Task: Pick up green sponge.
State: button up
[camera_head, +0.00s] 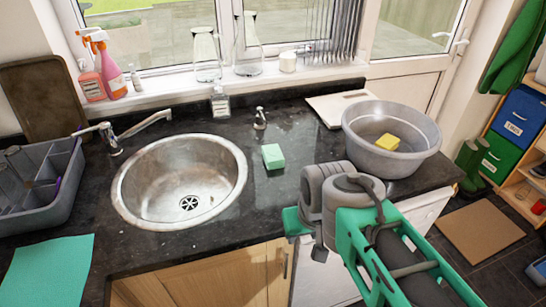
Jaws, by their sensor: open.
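The green sponge (273,156) is a small light-green block. It lies on the dark granite worktop, just right of the round steel sink. It is in full view and nothing touches it. My arm comes in from the lower right, and its grey joints are in front of the worktop's edge, to the right of and nearer than the sponge. I cannot make out the fingers of my gripper in this view.
The sink (133,184) has a tap at its back left. A grey basin (423,165) holds a yellow sponge (388,141). A dish rack (62,208) and a green cloth (48,270) are at left. A small bottle (220,104) stands behind. Worktop around the sponge is clear.

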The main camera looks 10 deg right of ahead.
aim_at(272, 156)
jog(key=u, duration=3.45)
jog(key=k, duration=1.4)
jog(key=z, duration=0.6)
jog(key=i, duration=0.5)
jog(key=u, duration=0.05)
